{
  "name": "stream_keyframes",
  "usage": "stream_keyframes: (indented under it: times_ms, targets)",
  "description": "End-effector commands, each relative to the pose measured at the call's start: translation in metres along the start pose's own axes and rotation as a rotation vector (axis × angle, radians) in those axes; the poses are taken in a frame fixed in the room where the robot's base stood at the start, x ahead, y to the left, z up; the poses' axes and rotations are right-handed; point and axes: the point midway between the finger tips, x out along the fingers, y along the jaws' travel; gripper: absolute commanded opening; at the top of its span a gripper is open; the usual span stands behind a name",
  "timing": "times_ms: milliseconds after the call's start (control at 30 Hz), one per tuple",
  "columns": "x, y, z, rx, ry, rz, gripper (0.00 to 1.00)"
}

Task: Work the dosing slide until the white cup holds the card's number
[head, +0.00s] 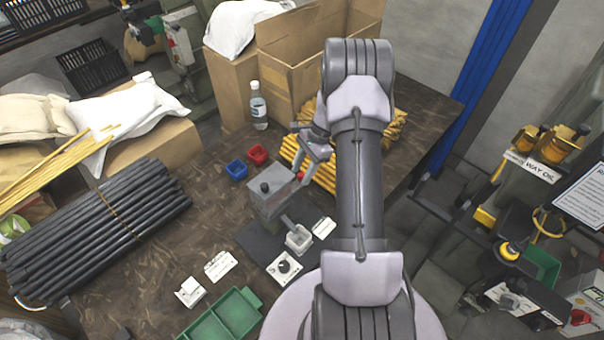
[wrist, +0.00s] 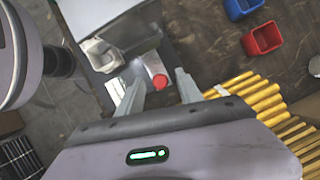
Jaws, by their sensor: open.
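A dial plate (head: 284,267), another white card (head: 220,265), a small white block (head: 190,291) and a green tray (head: 208,328) lie in front. Blue (head: 236,169) and red (head: 257,154) bins and a bottle (head: 258,106) stand behind. Yellow rods (wrist: 262,105) lie close to my gripper.

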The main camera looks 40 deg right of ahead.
Motion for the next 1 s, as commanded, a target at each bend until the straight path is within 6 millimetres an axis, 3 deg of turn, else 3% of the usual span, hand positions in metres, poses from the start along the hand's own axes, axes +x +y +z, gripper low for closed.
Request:
stream_keyframes:
  times_ms: [267, 500, 1000]
  targets:
    - [0.0024, -0.0002, 0.0003, 0.000, 0.000, -0.001, 0.43]
    - [0.0022, -0.0002, 0.0002, 0.000, 0.000, -0.001, 0.00]
    - [0.0021, -0.0003, 0.0001, 0.000, 0.000, -0.001, 0.00]
